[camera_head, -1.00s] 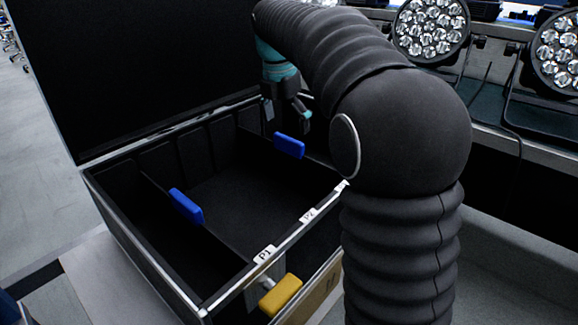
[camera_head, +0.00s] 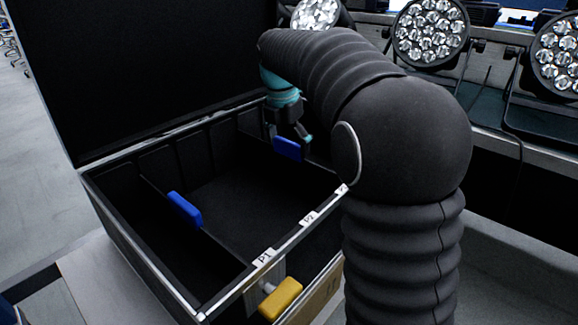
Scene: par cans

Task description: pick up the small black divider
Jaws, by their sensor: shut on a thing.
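The open black case (camera_head: 122,240) has dark dividers inside, with blue tabs on top. One blue tab (camera_head: 185,210) sits on the left divider (camera_head: 160,192). The other blue tab (camera_head: 287,148) is at the far right of the case, on a dark divider that is hard to make out against the black lining. My gripper (camera_head: 290,138) is at this far tab, with its fingers shut on the divider there. The fingertips are small and partly hidden by the tab.
The raised black lid (camera_head: 150,70) stands behind the case. Par cans (camera_head: 431,32) stand on the bench at the back right.

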